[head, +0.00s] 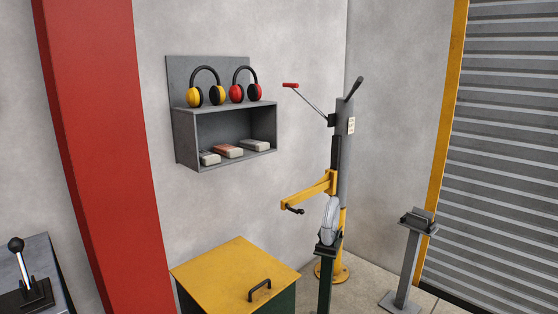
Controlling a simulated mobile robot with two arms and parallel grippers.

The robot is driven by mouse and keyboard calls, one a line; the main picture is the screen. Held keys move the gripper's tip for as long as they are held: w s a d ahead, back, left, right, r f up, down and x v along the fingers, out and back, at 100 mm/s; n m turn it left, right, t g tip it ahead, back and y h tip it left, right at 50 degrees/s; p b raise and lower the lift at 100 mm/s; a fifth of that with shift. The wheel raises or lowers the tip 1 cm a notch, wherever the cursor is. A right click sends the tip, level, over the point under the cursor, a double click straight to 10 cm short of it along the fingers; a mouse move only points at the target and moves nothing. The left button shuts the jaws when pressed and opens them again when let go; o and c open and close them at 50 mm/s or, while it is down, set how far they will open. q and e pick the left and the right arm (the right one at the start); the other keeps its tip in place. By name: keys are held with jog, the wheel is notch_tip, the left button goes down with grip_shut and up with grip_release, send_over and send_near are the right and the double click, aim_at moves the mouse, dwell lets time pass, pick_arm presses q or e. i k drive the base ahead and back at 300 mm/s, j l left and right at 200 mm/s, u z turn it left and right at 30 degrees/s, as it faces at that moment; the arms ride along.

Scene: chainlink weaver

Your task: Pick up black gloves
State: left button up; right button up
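I cannot make out any black gloves in the head view. A grey wall shelf (185,146) holds a few small, flat items in its open compartment. Neither of my grippers is in view.
Yellow earmuffs (206,88) and red earmuffs (240,87) sit atop the shelf. Below stands a yellow-lidded box (225,272). A red column (95,130) is left; a post machine (343,160) and a pedestal (410,255) are right. A lever (22,262) stands lower left.

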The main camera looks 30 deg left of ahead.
aim_at(207, 158)
jog(key=i+j+z, duration=0.1)
jog(key=i+z, duration=0.15)
jog(key=i, duration=1.55)
jog(key=i+u, duration=0.5)
jog(key=i+l+u, duration=0.15)
jog(key=i+u, duration=0.15)
jog(key=u, duration=0.2)
